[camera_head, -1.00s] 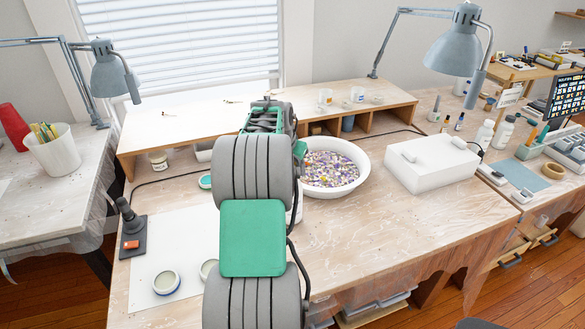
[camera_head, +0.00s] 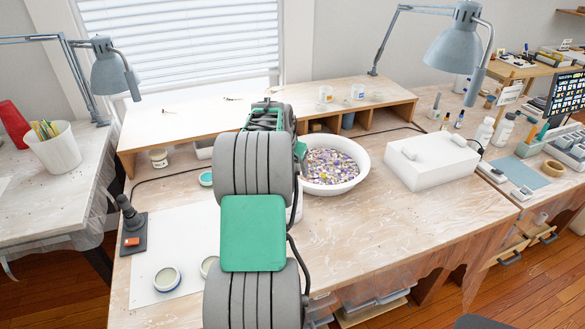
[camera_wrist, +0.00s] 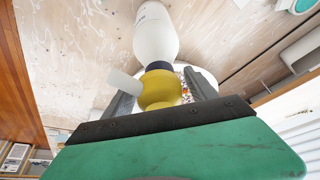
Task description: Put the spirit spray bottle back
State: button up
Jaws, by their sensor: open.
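The spirit spray bottle (camera_wrist: 155,35) shows in the wrist view with a white body, dark collar and yellow spray head, its white nozzle pointing left. My gripper (camera_wrist: 158,92) is open, with its grey fingers on either side of the yellow head. I cannot tell whether either finger touches it. In the head view my arm hides the gripper and most of that area; a sliver of white (camera_head: 298,205) beside the arm may be the bottle.
A white bowl of coloured bits (camera_head: 335,190) stands right of my arm, with a white box (camera_head: 432,162) beyond. A low wooden shelf (camera_head: 385,108) runs along the back. A pale mat (camera_head: 178,240) with small tubs lies left. The bench's front right is clear.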

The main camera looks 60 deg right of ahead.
jog(key=b+v, duration=0.1)
jog(key=v, duration=1.1)
jog(key=w+a+n+t, duration=0.1)
jog(key=w+a+n, duration=0.3)
jog(key=a, duration=0.5)
jog(key=w+a+n+t+y, duration=0.1)
jog(key=w+a+n, duration=0.1)
jog(key=w+a, duration=0.45)
jog(key=w+a+n+t, duration=0.1)
jog(key=w+a+n, duration=0.15)
jog(key=a, duration=0.85)
jog(key=s+a+f+n+y, duration=0.1)
jog(key=s+a+f+n, duration=0.1)
jog(key=a, duration=0.7)
jog(key=s+a+f+n+y, duration=0.1)
jog(key=s+a+f+n, duration=0.1)
jog(key=a, duration=0.7)
jog(key=s+a+f+n+y, duration=0.1)
jog(key=s+a+f+n, duration=0.1)
jog(key=a+n, duration=0.3)
jog(key=a+f, duration=0.1)
jog(key=a, duration=0.3)
jog(key=shift+s+f+n, duration=0.15)
jog(key=shift+s+n, duration=0.2)
jog(key=shift+s, duration=0.05)
